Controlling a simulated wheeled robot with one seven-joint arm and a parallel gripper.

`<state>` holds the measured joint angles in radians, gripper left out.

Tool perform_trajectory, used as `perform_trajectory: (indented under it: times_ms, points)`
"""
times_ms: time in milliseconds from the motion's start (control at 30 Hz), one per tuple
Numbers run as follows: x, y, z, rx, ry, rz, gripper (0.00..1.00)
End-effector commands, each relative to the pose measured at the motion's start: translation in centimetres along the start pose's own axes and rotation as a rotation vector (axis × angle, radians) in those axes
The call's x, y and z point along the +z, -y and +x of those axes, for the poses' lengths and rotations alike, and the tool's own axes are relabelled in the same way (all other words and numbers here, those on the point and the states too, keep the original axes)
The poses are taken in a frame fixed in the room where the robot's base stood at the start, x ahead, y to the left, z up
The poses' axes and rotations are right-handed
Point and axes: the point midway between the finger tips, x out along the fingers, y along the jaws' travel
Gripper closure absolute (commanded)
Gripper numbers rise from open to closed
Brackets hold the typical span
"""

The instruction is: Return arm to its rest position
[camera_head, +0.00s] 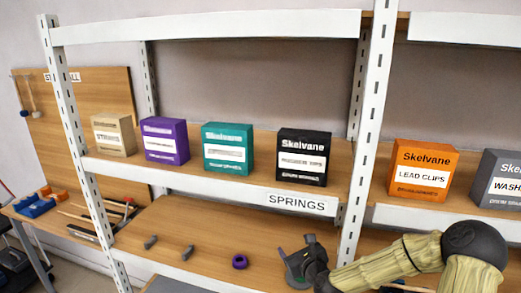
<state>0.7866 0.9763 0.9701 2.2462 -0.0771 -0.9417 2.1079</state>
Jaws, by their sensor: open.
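My arm, in a pale ribbed sleeve with a dark round joint, reaches in from the lower right. My gripper (300,262) is at its left end, dark grey, in front of the lower shelf (205,222) near the white upright post. It is open, and I see nothing held in it. Its fingers are small and partly hidden by its own body. A purple ring (240,262) lies on the lower shelf, left of my gripper and apart from it. Two small grey pieces, one of them a grey cylinder (188,253), lie farther left.
The shelf above, labelled SPRINGS, holds tan (113,135), purple (165,140), teal (228,148) and black (304,157) boxes. An orange box (422,170) and a grey box (500,178) stand right of the white post (369,130). A bench with blue bins (37,208) is at far left.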

Motion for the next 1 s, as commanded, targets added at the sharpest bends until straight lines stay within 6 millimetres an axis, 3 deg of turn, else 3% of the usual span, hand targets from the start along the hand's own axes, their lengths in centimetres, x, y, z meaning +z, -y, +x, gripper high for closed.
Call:
perform_trajectory:
  times_ms: [200, 367, 700, 1000]
  points:
    - [-2.5, -5.0, -2.3, 0.230, -0.152, -0.565, 0.26]
    - [-4.4, -6.7, -5.3, 0.418, -0.238, -0.983, 0.26]
    - [-5.7, -6.4, -13.8, 0.838, -0.314, -1.725, 0.26]
    - [-4.5, -5.4, -22.8, 1.235, -0.207, -2.174, 0.26]
